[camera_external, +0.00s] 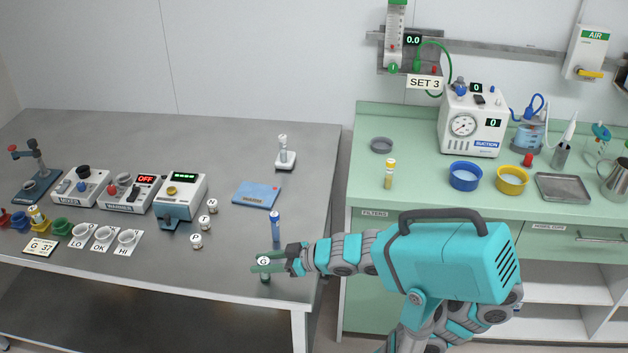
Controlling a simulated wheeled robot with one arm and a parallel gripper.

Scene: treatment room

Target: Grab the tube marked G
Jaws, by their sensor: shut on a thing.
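The tube marked G (263,261) shows its white top with the letter G at the front right of the grey table. My gripper (268,264) reaches in from the right and is shut on this tube, with a finger on its far and near sides. The fingers hide most of the tube's body. I cannot tell whether it touches the table. Similar small white tubes marked P (196,241), T (205,223) and Y (212,207) stand in a slanting row to the left.
A blue pad (257,194) lies farther back. Mixer-like devices (130,192), cups and a card reading G 37 (40,246) fill the left. The table's right edge is close to my arm. Bare table lies left of my gripper.

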